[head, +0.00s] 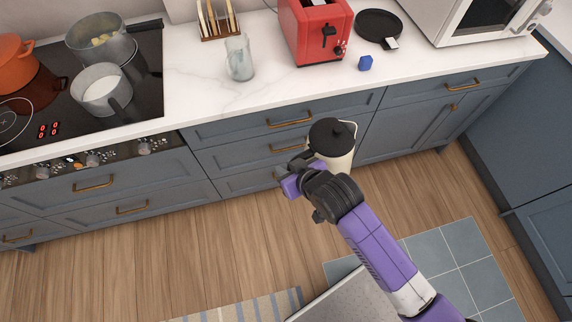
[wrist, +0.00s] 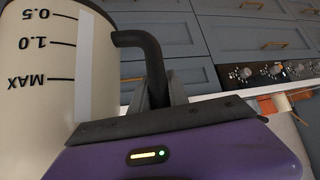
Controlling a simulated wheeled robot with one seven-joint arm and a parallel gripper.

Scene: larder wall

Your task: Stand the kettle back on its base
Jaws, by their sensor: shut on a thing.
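The kettle (head: 333,147) is cream with a black lid and looks roughly upright in the head view. It is held in the air in front of the drawers, below the counter top. My gripper (head: 309,166) is shut on its black handle (wrist: 147,62). In the wrist view the kettle's side (wrist: 45,70) fills the left, with its level marks upside down in the picture. A flat round black disc (head: 378,24), which looks like the base, lies on the counter right of the toaster. Nothing stands on it.
A microwave (head: 470,22) stands right.

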